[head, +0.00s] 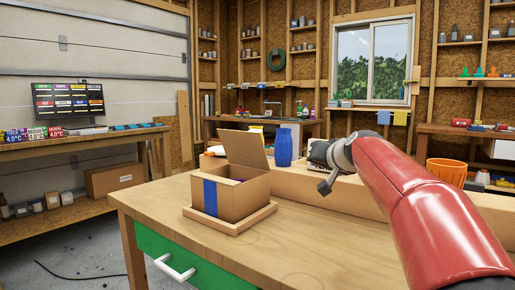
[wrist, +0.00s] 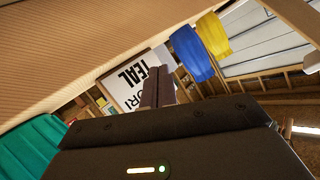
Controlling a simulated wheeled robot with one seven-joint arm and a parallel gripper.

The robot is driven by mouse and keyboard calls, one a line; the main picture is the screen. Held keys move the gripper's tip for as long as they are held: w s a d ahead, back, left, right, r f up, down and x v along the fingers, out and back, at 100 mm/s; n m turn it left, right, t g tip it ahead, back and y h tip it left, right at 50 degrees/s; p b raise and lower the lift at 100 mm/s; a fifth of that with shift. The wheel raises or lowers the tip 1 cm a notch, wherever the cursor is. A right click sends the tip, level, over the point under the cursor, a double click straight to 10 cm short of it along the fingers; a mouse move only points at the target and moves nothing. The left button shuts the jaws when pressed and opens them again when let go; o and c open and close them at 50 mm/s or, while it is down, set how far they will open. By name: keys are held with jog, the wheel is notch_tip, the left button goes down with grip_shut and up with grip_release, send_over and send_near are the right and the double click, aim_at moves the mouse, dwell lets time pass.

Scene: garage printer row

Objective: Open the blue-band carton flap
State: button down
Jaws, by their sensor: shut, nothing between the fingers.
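The blue-band carton (head: 255,197) stands in a shallow wooden tray (head: 235,225) on the workbench. A vertical blue band (head: 210,196) runs down its front. Its flap (head: 243,149) stands up, tilted back from the rear edge, and the top is open. Something small and dark purple shows inside, mostly hidden by the walls. My gripper (head: 326,185) is right of the carton, apart from it and pointing down-left. In the wrist view my gripper (wrist: 157,90) has its fingers together with nothing held.
A blue ribbed vase (head: 283,148) stands just behind the carton. A long cardboard-coloured block (head: 345,195) lies behind my gripper on the bench. An orange pot (head: 446,172) is at the right. The bench front (head: 300,250) is clear.

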jog(key=s+d+r+n+t+h+b, duration=0.25)
jog(key=s+r+n+t, duration=0.25)
jog(key=r+n+t, duration=0.5)
jog(key=n+g+y+b, duration=0.3)
jog(key=n+g+y, duration=0.75)
jog(key=n, duration=1.25)
send_near(255, 141)
jog(key=s+a+f+t+y, duration=0.1)
jog(key=s+a+f+t, duration=0.15)
jog(key=s, duration=0.35)
jog(key=shift+g, duration=0.4)
jog(key=x, duration=0.3)
jog(key=w+d+p+x, duration=0.1)
jog(key=x, duration=0.3)
jog(key=d+x, duration=0.1)
jog(key=x, duration=0.2)
jog(key=shift+w+a+r, duration=0.2)
jog(key=shift+w+r, duration=0.2)
jog(key=shift+w, duration=0.15)
jog(key=shift+w+d+r+p, duration=0.3)
jog(key=shift+w+d, duration=0.1)
jog(key=shift+w, duration=0.1)
